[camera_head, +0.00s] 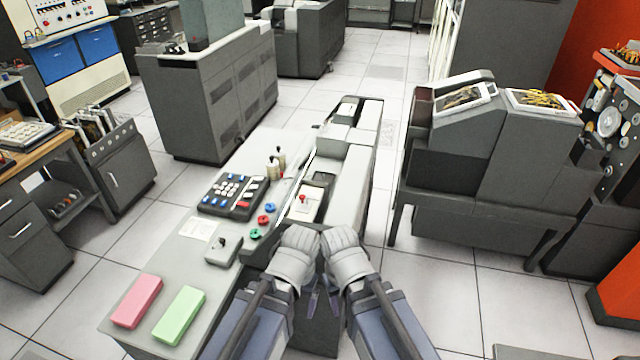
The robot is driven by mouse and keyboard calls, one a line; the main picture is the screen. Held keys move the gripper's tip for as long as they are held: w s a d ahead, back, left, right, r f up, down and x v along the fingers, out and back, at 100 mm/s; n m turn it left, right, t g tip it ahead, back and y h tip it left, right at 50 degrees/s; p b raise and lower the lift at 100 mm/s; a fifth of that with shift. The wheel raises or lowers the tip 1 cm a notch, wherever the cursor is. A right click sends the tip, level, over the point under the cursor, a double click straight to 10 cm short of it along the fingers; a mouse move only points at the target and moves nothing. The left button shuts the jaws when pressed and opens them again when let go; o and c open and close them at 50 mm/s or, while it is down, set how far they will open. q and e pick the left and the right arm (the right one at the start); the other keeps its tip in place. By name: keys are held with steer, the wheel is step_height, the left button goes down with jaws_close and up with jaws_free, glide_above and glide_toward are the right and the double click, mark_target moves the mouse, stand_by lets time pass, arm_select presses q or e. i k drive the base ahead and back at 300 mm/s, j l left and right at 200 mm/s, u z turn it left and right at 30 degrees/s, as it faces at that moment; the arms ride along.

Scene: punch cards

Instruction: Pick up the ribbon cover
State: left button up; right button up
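No part is plainly recognisable as the ribbon cover. A grey desk-like machine (222,267) fills the middle, with a raised long housing (352,185) along its right side. A small recessed unit with a red knob (303,199) sits beside that housing. My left gripper (299,240) and my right gripper (339,240) are close together at the near end of the housing. No held object shows.
A dark keypad (234,195), coloured knobs (263,221), a pink block (137,301) and a green block (179,316) lie on the desk top. A grey machine on legs (490,160) stands to the right. Tiled floor lies clear between them.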

mark_target(226, 245)
steer(key=j, duration=1.3)
steer(key=i+j, duration=0.15)
steer(key=j, duration=2.4)
steer(key=j+z, duration=0.25)
steer(key=j, duration=0.5)
steer(key=z, duration=1.25)
steer(key=i+j, duration=0.05)
